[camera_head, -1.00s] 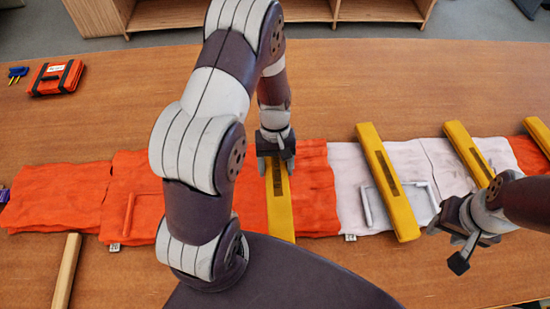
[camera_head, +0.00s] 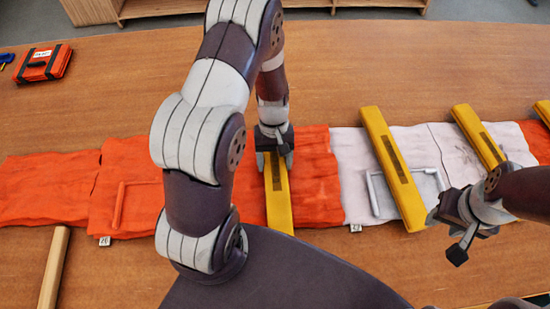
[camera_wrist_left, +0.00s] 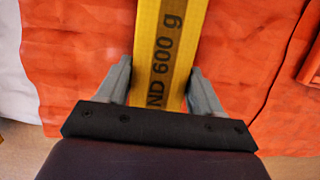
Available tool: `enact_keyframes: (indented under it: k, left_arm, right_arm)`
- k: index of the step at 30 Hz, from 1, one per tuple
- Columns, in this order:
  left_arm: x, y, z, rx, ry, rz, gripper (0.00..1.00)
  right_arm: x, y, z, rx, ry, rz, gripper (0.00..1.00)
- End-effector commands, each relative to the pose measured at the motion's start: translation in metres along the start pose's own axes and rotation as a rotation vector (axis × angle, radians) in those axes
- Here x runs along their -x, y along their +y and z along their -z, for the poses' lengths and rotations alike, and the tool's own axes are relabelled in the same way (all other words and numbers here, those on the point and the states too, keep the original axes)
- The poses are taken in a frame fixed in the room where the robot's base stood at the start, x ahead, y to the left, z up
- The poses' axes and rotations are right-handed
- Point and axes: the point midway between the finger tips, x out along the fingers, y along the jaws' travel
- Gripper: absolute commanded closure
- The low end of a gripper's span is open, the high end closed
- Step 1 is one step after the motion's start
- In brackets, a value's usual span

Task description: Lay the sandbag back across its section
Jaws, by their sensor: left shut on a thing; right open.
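A yellow sandbag (camera_head: 279,205) runs crosswise over the orange cloth section (camera_head: 317,180). My left gripper (camera_head: 275,160) is shut on its far part, pointing down. In the left wrist view a finger stands on each side of the yellow sandbag (camera_wrist_left: 168,50), whose label reads "ND 600 g". Its far end is hidden by the gripper, and I cannot tell whether it touches the cloth. My right gripper (camera_head: 446,233) is open and empty, near the front edge of the white section (camera_head: 350,165).
Other yellow sandbags (camera_head: 392,168) (camera_head: 478,135) lie across the white section, beside a grey frame (camera_head: 376,190). An orange frame (camera_head: 120,205) lies on the left cloth. A wooden bar (camera_head: 54,268) is at front left. An orange case (camera_head: 43,64) is at back left.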

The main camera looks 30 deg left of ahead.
Motion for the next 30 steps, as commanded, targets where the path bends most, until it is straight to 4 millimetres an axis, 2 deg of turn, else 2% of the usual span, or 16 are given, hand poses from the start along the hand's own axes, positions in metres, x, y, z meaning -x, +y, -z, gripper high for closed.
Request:
enact_keyframes:
  k: [6,14,15,17,18,26,30]
  left_arm:
    - [-0.015,0.000,0.005,0.000,0.001,0.000,0.92]
    - [-0.016,0.000,0.006,-0.001,0.001,0.000,0.92]
    - [-0.016,0.000,0.005,-0.001,0.001,0.000,0.28]
    - [-0.016,0.000,0.005,-0.001,0.001,0.000,0.08]
    - [-0.016,0.000,0.005,-0.001,0.001,0.000,0.04]
    - [-0.016,0.000,0.005,0.000,0.000,0.000,0.04]
    - [-0.004,0.000,0.001,0.000,0.000,0.000,0.04]
  right_arm:
    - [-0.010,0.000,-0.001,0.000,0.000,0.000,0.57]
    - [-0.010,0.000,-0.001,0.000,0.000,0.000,0.57]
    - [-0.010,0.000,-0.001,0.000,0.000,0.000,0.57]
    - [-0.010,0.000,-0.001,0.000,0.000,0.000,0.57]
    - [-0.010,0.000,-0.001,0.000,0.000,0.000,0.57]
    - [-0.010,0.000,-0.001,0.000,0.000,0.000,0.57]
    - [0.002,0.000,0.000,0.000,0.000,0.000,0.57]
